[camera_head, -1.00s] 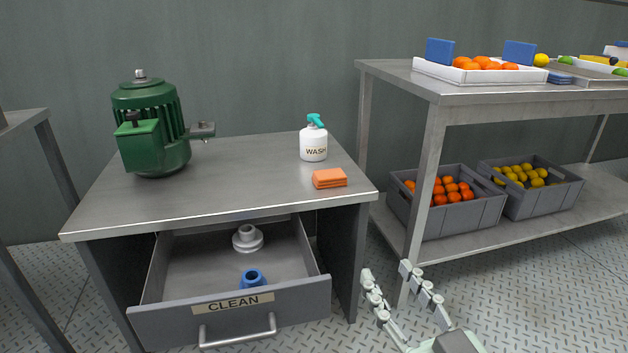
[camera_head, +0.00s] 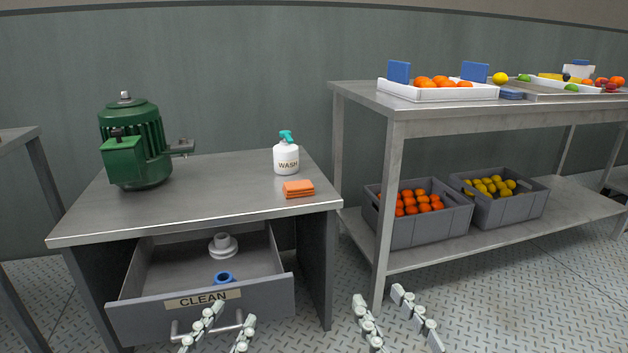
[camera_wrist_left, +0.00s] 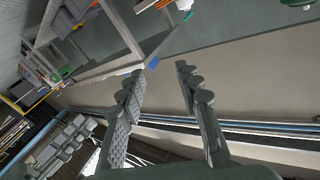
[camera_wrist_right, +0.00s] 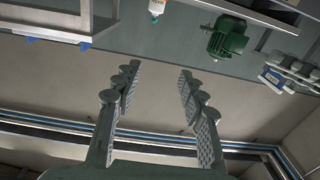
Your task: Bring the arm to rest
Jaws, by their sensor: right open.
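My left gripper (camera_head: 233,312) shows at the bottom of the head view, in front of the open drawer's handle. Its fingers are apart with nothing between them, and the left wrist view (camera_wrist_left: 160,75) also shows them apart and empty. My right gripper (camera_head: 376,291) is at the bottom, over the floor to the right of the drawer. Its fingers are apart and empty, as the right wrist view (camera_wrist_right: 158,72) also shows. Whether the left gripper touches the drawer handle (camera_head: 207,326) cannot be told.
The CLEAN drawer (camera_head: 200,299) stands open with a white part (camera_head: 223,245) and a blue part (camera_head: 223,278) inside. The table (camera_head: 200,207) bears a green motor (camera_head: 137,145), a WASH bottle (camera_head: 286,158) and orange cloths (camera_head: 298,188). A shelf table (camera_head: 370,97) stands right; floor between is clear.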

